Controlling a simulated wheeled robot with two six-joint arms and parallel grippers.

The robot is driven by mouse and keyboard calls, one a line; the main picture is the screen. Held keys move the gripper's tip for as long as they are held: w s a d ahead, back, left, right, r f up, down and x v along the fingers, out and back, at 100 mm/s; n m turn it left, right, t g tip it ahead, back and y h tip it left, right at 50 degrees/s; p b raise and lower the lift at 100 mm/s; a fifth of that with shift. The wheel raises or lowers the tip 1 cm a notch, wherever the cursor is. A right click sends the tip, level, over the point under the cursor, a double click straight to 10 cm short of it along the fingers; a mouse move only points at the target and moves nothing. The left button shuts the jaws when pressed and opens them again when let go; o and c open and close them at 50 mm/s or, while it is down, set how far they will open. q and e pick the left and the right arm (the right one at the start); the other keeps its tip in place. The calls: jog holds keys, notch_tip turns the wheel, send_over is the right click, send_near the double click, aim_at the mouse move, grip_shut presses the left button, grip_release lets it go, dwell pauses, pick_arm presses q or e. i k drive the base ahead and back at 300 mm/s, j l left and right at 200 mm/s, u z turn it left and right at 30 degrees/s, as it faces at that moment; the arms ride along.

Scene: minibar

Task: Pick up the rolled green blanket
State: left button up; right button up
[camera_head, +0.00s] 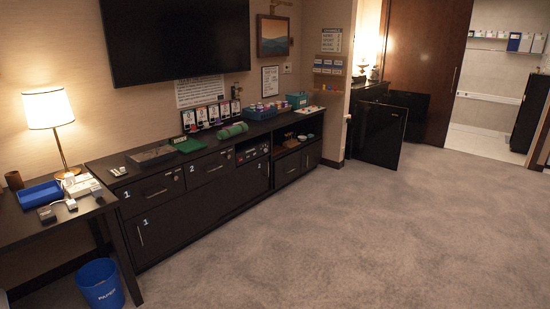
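The rolled green blanket (232,130) lies on top of the long dark cabinet (165,188), about midway along it, near the front edge. It is a small green cylinder lying on its side. Behind it stands a row of small cards or packets (211,116). A flat dark green item (188,145) lies just left of the roll. Neither of my grippers shows in the head view, and the roll is some distance away across the room.
A desk (80,211) with a lamp (48,110) and blue tray (41,194) stands at left, a blue bin (100,283) at its foot. An open black door (378,134) juts out past the cabinet's far end. The carpet (350,230) in front is clear.

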aim_at(226, 133)
jog(key=i, duration=2.4)
jog(key=i+u, duration=0.1)
jog(key=i, duration=0.65)
jog(key=i+l, duration=0.15)
jog(key=i, duration=0.55)
jog(key=i+l+u, duration=0.15)
jog(key=i, duration=0.6)
